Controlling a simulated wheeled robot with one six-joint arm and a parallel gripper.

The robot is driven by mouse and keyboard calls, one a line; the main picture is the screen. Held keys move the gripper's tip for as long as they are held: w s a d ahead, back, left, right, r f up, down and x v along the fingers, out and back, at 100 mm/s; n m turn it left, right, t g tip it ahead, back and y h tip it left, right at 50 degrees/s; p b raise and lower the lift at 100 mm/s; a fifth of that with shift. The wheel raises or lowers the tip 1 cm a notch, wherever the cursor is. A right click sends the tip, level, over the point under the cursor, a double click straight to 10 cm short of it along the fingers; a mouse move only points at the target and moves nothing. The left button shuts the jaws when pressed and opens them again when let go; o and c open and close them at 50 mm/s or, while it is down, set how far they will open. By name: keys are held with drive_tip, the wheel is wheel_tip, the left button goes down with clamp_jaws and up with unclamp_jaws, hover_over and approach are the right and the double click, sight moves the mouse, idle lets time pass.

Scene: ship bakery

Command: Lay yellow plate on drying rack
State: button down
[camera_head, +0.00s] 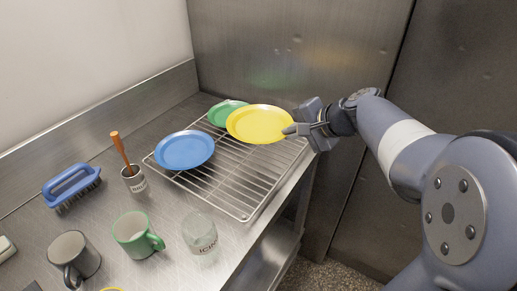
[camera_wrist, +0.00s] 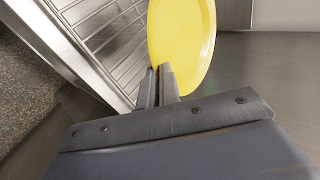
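The yellow plate (camera_head: 259,124) is held by its right rim in my gripper (camera_head: 300,129). In the wrist view the yellow plate (camera_wrist: 186,38) lies between the fingertips of my gripper (camera_wrist: 158,72), which look closed on its rim. The drying rack (camera_head: 243,205) is a wire grid on the metal counter. The plate appears over the rack's back right part; whether it touches the wires I cannot tell. The rack also shows in the wrist view (camera_wrist: 110,38).
A blue plate (camera_head: 185,150) and a green plate (camera_head: 222,113), partly hidden by the yellow one, are on the rack. A glass (camera_head: 199,232), green mug (camera_head: 134,236), grey mug (camera_head: 75,255), blue brush (camera_head: 71,184) and holder (camera_head: 133,179) stand on the counter. The rack's front is bare.

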wheel_tip(320, 180, down, 10)
drive_tip(key=shift+r+b, duration=0.15)
drive_tip(key=shift+b, duration=0.45)
drive_tip(key=c, duration=2.1)
unclamp_jaws()
drive_tip(key=shift+o, duration=0.8)
drive_tip(key=v, duration=1.2)
